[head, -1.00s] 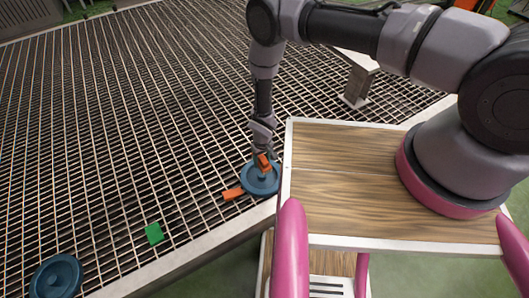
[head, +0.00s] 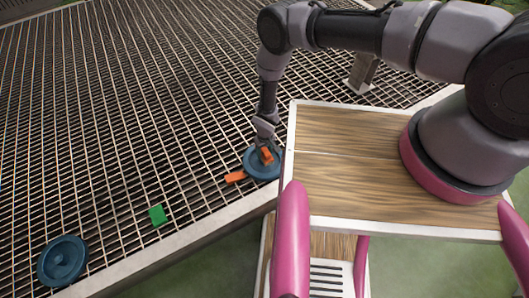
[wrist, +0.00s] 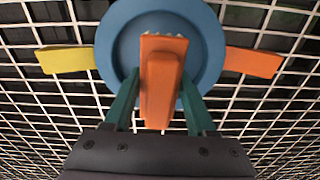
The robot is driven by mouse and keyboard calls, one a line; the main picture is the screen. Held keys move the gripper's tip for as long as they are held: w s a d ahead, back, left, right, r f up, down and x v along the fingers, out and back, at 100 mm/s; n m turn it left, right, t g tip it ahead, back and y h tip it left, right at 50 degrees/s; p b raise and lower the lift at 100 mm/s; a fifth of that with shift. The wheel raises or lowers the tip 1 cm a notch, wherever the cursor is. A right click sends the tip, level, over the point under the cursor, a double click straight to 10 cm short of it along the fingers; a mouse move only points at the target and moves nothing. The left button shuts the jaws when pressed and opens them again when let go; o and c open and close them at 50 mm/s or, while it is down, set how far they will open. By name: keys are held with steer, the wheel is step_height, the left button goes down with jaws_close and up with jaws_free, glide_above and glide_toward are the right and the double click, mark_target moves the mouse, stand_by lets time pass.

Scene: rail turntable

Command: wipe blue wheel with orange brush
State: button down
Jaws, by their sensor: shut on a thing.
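My gripper (head: 265,146) is shut on the orange brush (wrist: 162,85), which also shows in the head view (head: 267,156). The brush is over a blue wheel (head: 256,173) lying flat on the grating near its edge. In the wrist view the brush's bristled end overlaps the wheel (wrist: 118,35) and hides part of its middle; I cannot tell whether it touches. A second blue wheel (head: 62,262) lies at the lower left of the head view, away from my gripper.
An orange block (head: 235,177) lies beside the near wheel. In the wrist view a yellow block (wrist: 66,60) lies on its other side. A green block (head: 158,215) lies between the two wheels. The rest of the metal grating (head: 110,120) is mostly clear.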

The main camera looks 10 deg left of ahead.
steer(key=shift+f, duration=0.55)
stand_by(0.4)
steer(key=shift+w+d, duration=0.2)
steer(key=shift+d, duration=1)
steer(key=shift+s+a+f, duration=0.1)
steer(key=shift+s+a, duration=0.05)
steer(key=shift+a, duration=0.65)
steer(key=shift+s+a, duration=0.2)
steer(key=shift+a, duration=0.65)
steer(key=shift+s+a+f, duration=0.1)
steer(key=shift+s+a, duration=0.05)
steer(key=shift+a, duration=0.65)
steer(key=shift+w+d+r, duration=0.1)
steer(key=shift+w+d, duration=0.05)
steer(key=shift+d, duration=0.7)
steer(key=shift+w+d, duration=0.2)
steer(key=shift+d, duration=0.65)
steer(key=shift+w+d+r, duration=0.1)
steer(key=shift+w+d, duration=0.05)
steer(key=shift+d, duration=0.7)
steer(key=shift+a+r, duration=0.1)
steer(key=shift+r, duration=3.9)
